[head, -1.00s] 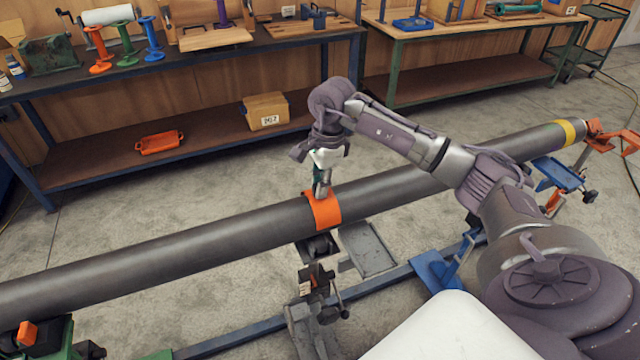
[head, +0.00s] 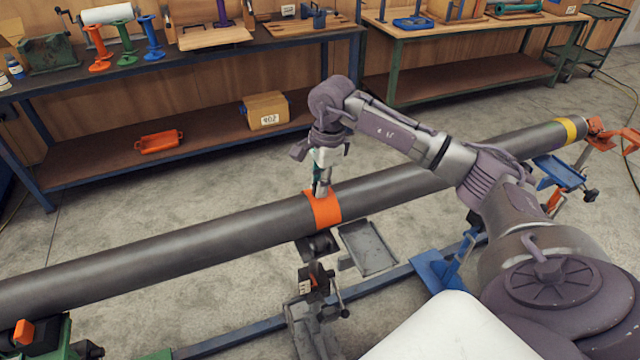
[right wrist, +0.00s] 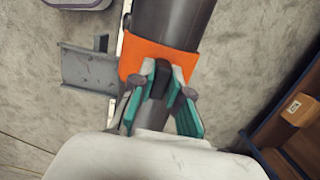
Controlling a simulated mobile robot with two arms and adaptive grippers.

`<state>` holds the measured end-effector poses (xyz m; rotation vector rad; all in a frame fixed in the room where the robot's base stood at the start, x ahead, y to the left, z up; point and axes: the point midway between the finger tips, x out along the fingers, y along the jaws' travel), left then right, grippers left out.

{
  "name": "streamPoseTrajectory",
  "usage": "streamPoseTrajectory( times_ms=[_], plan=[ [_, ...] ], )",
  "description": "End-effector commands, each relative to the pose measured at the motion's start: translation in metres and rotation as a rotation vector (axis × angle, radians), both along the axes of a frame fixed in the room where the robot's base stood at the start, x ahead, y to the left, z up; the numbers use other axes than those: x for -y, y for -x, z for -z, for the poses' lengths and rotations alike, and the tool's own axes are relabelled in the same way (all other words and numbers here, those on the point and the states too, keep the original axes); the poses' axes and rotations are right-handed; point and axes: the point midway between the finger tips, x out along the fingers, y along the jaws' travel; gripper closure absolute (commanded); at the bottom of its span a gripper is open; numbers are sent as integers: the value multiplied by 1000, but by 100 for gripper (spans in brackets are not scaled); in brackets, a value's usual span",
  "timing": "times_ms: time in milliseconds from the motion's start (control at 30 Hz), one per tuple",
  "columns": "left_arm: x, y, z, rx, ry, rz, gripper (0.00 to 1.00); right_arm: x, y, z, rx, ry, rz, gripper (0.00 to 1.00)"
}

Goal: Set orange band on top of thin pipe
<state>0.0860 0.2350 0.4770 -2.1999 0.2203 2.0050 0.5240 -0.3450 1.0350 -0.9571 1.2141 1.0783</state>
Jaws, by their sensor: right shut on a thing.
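The long dark grey thin pipe (head: 200,247) runs across the head view from lower left to upper right. The orange band (head: 322,210) lies draped over the top of the pipe near its middle, touching it. It also shows in the right wrist view (right wrist: 152,55). My right gripper (head: 322,188) is above the pipe with its fingertips at the band's upper edge. In the right wrist view its teal-sided fingers (right wrist: 164,78) are shut on the band's edge. The band's far underside is hidden. My left gripper is not in view.
Under the pipe stands a support stand (head: 315,285) with a grey metal tray (head: 368,248) beside it. A yellow band (head: 568,131) circles the pipe's far right end. Workbenches with tools and an orange tray (head: 159,142) stand behind; floor between is clear.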

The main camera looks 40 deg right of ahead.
Motion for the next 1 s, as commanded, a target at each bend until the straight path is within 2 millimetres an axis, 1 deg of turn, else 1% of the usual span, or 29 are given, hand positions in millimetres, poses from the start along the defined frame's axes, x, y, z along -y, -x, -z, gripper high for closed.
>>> streamPoseTrajectory(
  times_ms=[267, 300, 467, 1000],
  plan=[
    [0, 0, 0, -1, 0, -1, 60, 0, 0, 0, 0, 0, 0, 100],
    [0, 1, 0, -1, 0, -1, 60, 0, 0, 0, 0, 0, 0, 83],
    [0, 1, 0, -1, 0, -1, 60, 0, 0, 0, 0, 0, 0, 56],
    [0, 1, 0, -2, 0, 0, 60, 0, 0, 0, -1, 0, 0, 55]
  ],
)
